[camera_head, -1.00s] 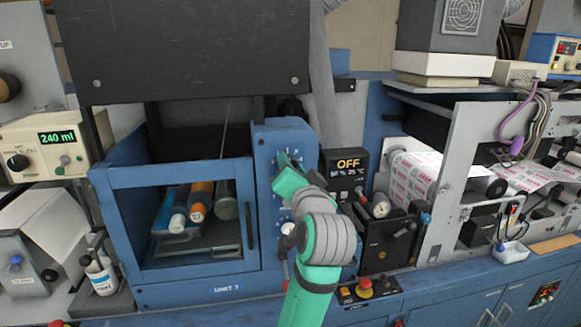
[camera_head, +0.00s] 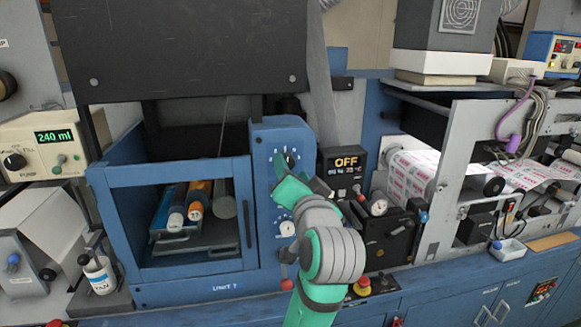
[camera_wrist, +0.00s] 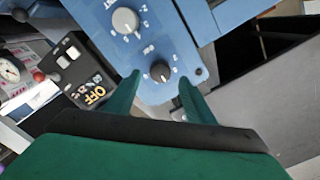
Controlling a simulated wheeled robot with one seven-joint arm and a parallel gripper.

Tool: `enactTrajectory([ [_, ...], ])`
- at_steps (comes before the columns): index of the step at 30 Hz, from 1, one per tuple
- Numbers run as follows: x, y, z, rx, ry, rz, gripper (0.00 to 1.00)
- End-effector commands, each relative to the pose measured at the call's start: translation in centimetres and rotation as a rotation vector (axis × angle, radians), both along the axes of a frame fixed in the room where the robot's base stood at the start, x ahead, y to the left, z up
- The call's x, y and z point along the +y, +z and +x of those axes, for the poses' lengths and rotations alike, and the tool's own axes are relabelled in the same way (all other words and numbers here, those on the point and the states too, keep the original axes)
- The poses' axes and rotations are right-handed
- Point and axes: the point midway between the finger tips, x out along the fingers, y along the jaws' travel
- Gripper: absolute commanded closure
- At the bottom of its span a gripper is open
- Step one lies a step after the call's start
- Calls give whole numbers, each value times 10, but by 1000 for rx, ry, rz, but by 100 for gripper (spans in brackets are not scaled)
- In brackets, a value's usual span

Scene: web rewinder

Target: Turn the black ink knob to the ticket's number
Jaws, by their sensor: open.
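The black ink knob (camera_wrist: 161,70) shows in the wrist view on a blue panel (camera_wrist: 146,46), with small white marks around it. A white pointer line is on its face; its exact setting is too small to read. My gripper (camera_wrist: 159,79) is open, one green finger on each side of the knob in this picture. I cannot tell whether the fingers touch it. A larger light grey knob (camera_wrist: 125,20) sits farther up the same panel. In the head view my gripper (camera_head: 281,172) is in front of the blue panel (camera_head: 265,138) and hides part of it. I cannot make out the ticket.
Right of the panel is a black display box (camera_head: 342,160) reading OFF. Below it are a gauge (camera_head: 379,207) and a red button (camera_head: 364,284). The blue-framed UNIT 7 window (camera_head: 170,169), with bottles behind it, stands left. A meter (camera_head: 48,138) reads 240 ml.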

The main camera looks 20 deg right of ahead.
Motion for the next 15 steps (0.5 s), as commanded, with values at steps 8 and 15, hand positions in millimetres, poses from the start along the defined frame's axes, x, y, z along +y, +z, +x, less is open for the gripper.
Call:
enactTrajectory([
  [8,3,0,-51,-2,-2,0,51],
  [15,3,0,-72,0,-6,0,51],
])
